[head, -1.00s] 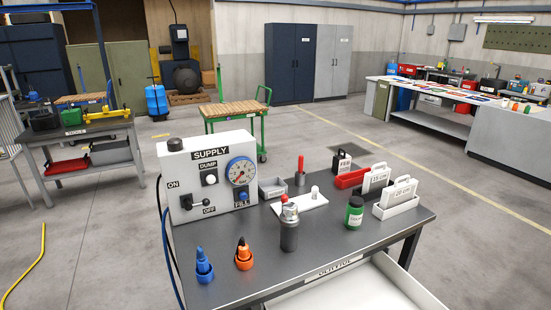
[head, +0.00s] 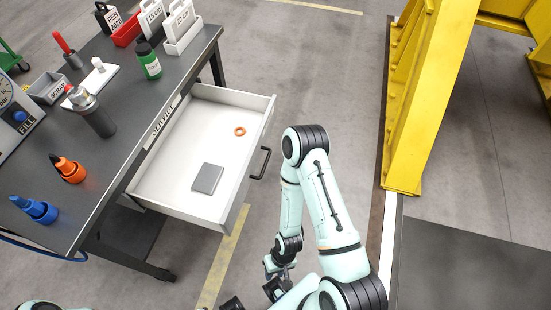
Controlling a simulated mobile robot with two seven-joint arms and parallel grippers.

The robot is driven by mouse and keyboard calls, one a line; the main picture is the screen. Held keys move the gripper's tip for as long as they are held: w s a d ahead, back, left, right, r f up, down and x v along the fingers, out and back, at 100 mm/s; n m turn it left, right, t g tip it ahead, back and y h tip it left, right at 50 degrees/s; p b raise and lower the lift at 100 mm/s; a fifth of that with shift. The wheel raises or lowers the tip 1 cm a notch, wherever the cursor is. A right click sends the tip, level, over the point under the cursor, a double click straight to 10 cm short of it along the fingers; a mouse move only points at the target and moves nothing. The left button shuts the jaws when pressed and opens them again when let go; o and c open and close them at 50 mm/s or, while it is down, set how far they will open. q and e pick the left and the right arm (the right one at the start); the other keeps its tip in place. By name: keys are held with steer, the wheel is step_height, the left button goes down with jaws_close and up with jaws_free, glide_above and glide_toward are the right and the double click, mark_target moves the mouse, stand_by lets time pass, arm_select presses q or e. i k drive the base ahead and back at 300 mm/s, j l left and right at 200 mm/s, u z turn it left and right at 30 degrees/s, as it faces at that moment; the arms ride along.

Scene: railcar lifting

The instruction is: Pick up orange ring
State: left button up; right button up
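The small orange ring (head: 240,131) lies flat on the white floor of the open drawer (head: 166,193), towards its far right part. Nothing covers the ring. My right arm is bent to the right of the drawer, and its gripper (head: 274,279) hangs low near the bottom edge of the head view, well apart from the ring. The gripper is partly hidden by my own arm, so I cannot tell whether its fingers are open or shut. My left gripper is not visible.
A grey flat block (head: 207,178) lies in the drawer. The drawer's dark handle (head: 260,163) faces my arm. The dark workbench (head: 120,150) carries an orange bottle (head: 69,169), a blue bottle (head: 35,210) and a green jar (head: 149,60). A yellow frame (head: 428,95) stands right.

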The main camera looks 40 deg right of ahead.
mark_target(239, 127)
steer(key=z, duration=1.15)
steer(key=u, duration=0.45)
steer(key=l+u, duration=0.1)
steer(key=u, duration=0.35)
steer(key=l+u, duration=0.1)
steer(key=u, duration=0.35)
steer(key=l+u, duration=0.1)
steer(key=u, duration=0.35)
steer(key=l+u, duration=0.35)
steer(key=k+l+u, duration=0.1)
steer(key=l+u, duration=0.25)
steer(key=k+l+u, duration=0.1)
steer(key=u, duration=0.2)
steer(key=k+l+u, duration=0.25)
steer(key=l, duration=0.25)
steer(key=k+l+u, duration=0.25)
steer(key=k+l, duration=0.1)
steer(key=l, duration=0.1)
